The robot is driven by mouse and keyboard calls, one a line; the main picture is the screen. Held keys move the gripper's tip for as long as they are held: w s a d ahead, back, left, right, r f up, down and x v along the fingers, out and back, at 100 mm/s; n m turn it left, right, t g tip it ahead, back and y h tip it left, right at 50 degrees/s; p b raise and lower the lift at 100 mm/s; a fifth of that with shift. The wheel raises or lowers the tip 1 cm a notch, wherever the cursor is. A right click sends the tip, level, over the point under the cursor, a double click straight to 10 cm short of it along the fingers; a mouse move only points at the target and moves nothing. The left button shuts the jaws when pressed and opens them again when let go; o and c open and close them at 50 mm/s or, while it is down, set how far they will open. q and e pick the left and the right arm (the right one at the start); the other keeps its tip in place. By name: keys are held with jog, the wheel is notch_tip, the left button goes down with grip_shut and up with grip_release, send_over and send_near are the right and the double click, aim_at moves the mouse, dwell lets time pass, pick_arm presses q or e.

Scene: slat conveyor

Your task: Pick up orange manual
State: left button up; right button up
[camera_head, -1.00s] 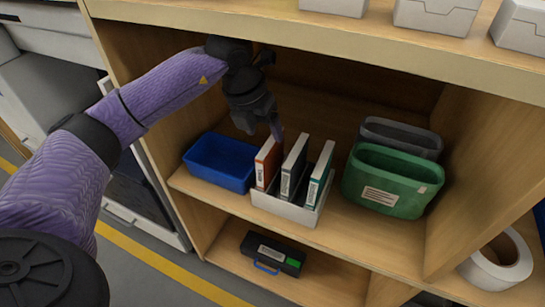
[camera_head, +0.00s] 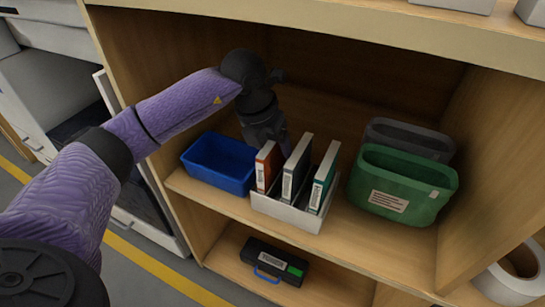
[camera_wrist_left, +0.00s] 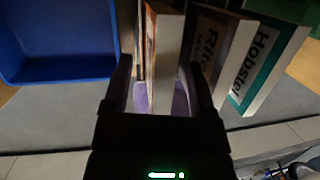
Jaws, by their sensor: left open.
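The orange manual (camera_head: 264,170) stands upright in a white holder (camera_head: 285,212) on the shelf, leftmost of three manuals. Beside it stand a dark grey manual (camera_head: 294,170) and a teal manual (camera_head: 324,178). My left gripper (camera_head: 274,145) is above and behind the orange manual, with its fingertips partly hidden by the manuals. In the left wrist view my left gripper (camera_wrist_left: 160,85) is open, with one finger on each side of the orange manual (camera_wrist_left: 165,50). I cannot tell whether the fingers touch it. My right gripper is not in view.
A blue bin (camera_head: 218,165) stands left of the holder. A green bin (camera_head: 400,188) and a grey bin (camera_head: 410,138) stand to its right. A black case (camera_head: 272,262) lies on the lower shelf. The cabinet's upper board (camera_head: 330,28) is above my arm.

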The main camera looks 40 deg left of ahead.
pick_arm(q)
jog(key=shift+f, duration=0.1)
grip_shut()
dwell(0.3)
jog(key=shift+d, duration=0.1)
dwell(1.0)
